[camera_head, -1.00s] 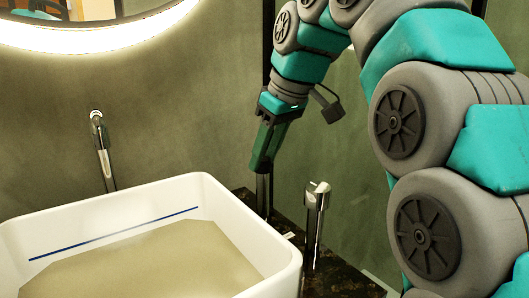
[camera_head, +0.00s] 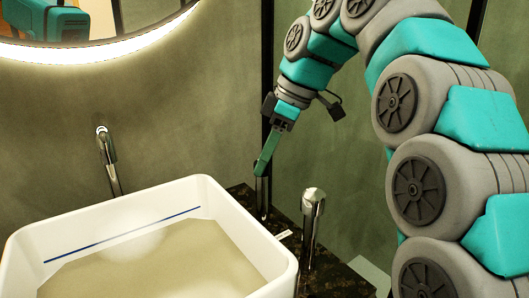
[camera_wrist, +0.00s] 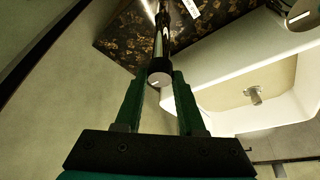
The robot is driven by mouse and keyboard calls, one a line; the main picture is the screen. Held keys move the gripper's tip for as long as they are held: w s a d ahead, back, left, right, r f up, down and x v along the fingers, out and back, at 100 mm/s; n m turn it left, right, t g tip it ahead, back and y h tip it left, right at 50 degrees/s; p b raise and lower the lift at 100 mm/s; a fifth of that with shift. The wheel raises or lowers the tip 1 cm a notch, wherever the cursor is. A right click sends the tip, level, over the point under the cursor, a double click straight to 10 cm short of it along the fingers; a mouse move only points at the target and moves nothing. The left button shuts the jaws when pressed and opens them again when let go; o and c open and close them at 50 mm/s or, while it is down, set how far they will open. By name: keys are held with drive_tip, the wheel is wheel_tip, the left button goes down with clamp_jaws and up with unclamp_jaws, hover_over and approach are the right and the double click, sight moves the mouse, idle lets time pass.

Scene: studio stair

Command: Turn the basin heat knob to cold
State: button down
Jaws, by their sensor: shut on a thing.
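A slim chrome post (camera_head: 263,198) stands at the back of the dark counter, right of the white basin (camera_head: 228,216). In the wrist view, a round dark knob with a grey face and a short white line (camera_wrist: 160,79) tops a post. My gripper (camera_head: 261,168) reaches down onto the back post. The wrist view shows its two green fingers (camera_wrist: 159,84) closed on the knob, one on each side. The fingers hide the knob's top in the head view. I cannot read which setting the white line marks.
A second chrome post (camera_head: 312,216) stands nearer on the speckled counter (camera_head: 338,281). A small white label (camera_head: 284,235) lies between the posts. A chrome faucet (camera_head: 107,156) is on the wall behind the basin, below a lit round mirror (camera_head: 130,42).

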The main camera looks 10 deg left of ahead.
idle(0.3)
drive_tip(key=c, duration=0.5)
unclamp_jaws()
drive_tip(key=shift+f, duration=0.1)
